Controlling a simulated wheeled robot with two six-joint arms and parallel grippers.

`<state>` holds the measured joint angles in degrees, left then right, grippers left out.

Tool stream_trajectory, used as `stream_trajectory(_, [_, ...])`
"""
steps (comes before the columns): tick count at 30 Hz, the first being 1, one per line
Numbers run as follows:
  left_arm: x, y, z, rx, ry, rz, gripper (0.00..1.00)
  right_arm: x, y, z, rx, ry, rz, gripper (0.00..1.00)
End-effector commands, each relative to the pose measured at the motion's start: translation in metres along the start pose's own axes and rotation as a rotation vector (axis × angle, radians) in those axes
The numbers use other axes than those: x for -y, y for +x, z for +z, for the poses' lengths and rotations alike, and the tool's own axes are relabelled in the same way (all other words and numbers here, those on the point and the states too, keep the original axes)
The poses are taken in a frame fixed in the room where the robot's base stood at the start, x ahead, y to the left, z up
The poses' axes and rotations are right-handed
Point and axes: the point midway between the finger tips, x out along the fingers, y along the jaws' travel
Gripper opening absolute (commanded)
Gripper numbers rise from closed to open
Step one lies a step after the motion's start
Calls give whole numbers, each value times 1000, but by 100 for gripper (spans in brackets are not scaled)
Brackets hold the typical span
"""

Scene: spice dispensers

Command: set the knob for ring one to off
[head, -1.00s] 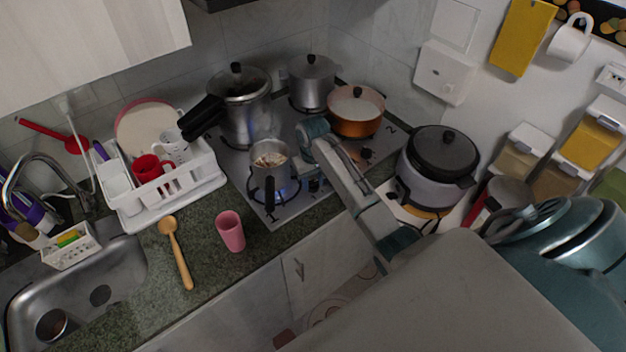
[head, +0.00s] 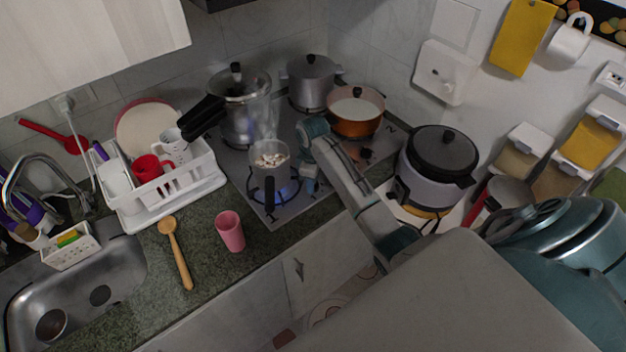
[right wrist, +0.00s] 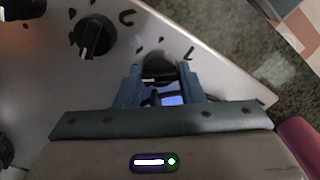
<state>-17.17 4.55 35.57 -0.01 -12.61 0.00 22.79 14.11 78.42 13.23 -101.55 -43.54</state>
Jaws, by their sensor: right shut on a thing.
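My right gripper (right wrist: 160,84) is shut on a black knob (right wrist: 158,66) on the steel stove front, with one blue finger on each side of it. The mark beside this knob looks like a 1, seen at an angle. In the head view my right gripper (head: 308,178) is at the stove's front edge, just right of the small pot (head: 268,160). That pot stands on the front left ring, where a blue flame (head: 284,190) shows. The knob itself is hidden in the head view. My left gripper is not in view.
A second black knob (right wrist: 94,36) sits close by on the panel. A pink cup (head: 230,231) and a wooden spoon (head: 177,252) are on the counter left of the stove. An orange pan (head: 356,112) is behind my arm, and a rice cooker (head: 437,165) is to the right.

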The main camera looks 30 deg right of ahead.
Motion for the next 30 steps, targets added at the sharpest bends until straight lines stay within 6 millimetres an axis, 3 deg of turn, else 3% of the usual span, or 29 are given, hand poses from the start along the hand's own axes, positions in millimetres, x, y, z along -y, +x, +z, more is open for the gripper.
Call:
stream_trajectory(18, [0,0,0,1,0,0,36,0,0,-1,-3,-561,1,12])
stream_trajectory(30, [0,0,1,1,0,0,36,0,0,-1,-3,-775,1,12])
